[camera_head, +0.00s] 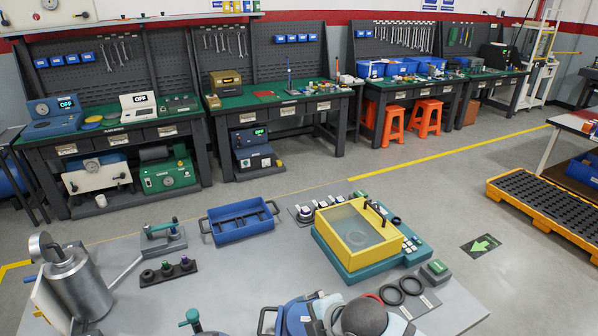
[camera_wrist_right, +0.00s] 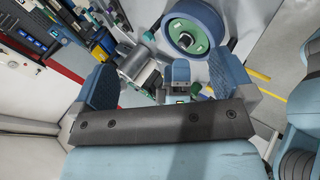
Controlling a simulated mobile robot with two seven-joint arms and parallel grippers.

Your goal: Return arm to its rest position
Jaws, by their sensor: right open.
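My right gripper (camera_wrist_right: 168,82) shows in the right wrist view with its two blue-grey fingers spread wide apart. No object is held between them. Blue-grey and dark rounded parts of my own arm show at the bottom edge of the head view, over the near side of the grey table (camera_head: 240,290). No fingertips can be made out clearly there. My left gripper is not seen in either view.
The table holds a blue tray (camera_head: 241,222), a yellow-framed tank (camera_head: 355,236), black rings (camera_head: 402,289), a metal canister (camera_head: 78,287) and a small clamp fixture (camera_head: 162,239). Workbenches (camera_head: 110,140) line the back wall. Floor is free between table and benches.

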